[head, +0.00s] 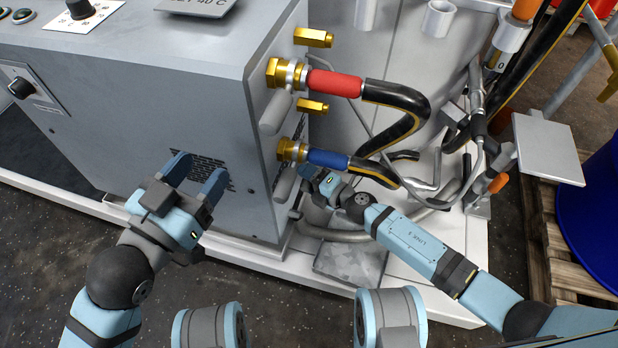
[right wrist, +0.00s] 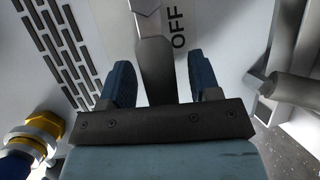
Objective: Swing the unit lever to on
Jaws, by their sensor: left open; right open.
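The unit lever (right wrist: 155,68) is a grey tapered bar in the right wrist view, beside a printed OFF label (right wrist: 179,28) on the pale panel. My right gripper (right wrist: 159,75) is open, with the lever between its two blue fingers. I cannot tell whether either finger touches it. In the head view my right gripper (head: 318,183) is low at the side of the grey unit (head: 150,110), below the blue hose sleeve, and the lever cannot be made out there. My left gripper (head: 197,178) is open and empty before the unit's front vent.
Hoses with a red sleeve (head: 335,84) and a blue sleeve (head: 328,159) leave brass fittings just above my right gripper. Grey pipes (head: 475,120) stand to the right. A wooden pallet (head: 545,240) with a blue drum (head: 592,215) is at far right. Dark floor lies in front.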

